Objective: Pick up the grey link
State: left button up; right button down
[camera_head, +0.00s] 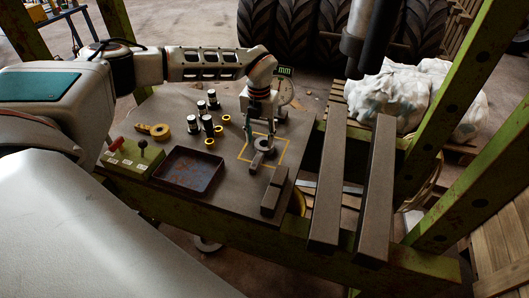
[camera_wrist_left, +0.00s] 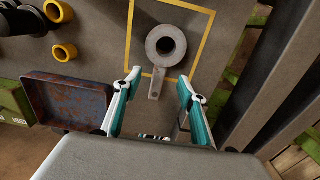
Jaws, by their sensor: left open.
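The grey link (camera_head: 264,144) lies flat on the dark bench, inside a yellow square outline. It has a round ring with a hole and a short flat bar. In the left wrist view the link (camera_wrist_left: 166,46) shows its ring at the top centre, with the bar pointing down between my fingers. My left gripper (camera_head: 259,130) points down above the link. In the left wrist view my left gripper (camera_wrist_left: 158,82) is open, with a teal and white finger on each side of the bar and nothing held. My right gripper does not show.
A rusty tray (camera_head: 190,171) lies left of the yellow square. Black and yellow cylindrical parts (camera_head: 207,124) stand behind it. A green control box (camera_head: 131,158) is at the left. A dark block (camera_head: 275,197) and long beams (camera_head: 328,180) lie to the right. A gauge (camera_head: 285,88) stands behind.

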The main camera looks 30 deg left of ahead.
aim_at(260, 152)
pick_arm(q)
jog(key=shift+s+f, duration=0.15)
jog(key=shift+f, duration=0.5)
notch_tip(260, 152, down, 5)
jog(key=shift+b, duration=0.4)
grip_shut()
jog(key=shift+w+r, duration=0.1)
jog(key=shift+w, duration=0.15)
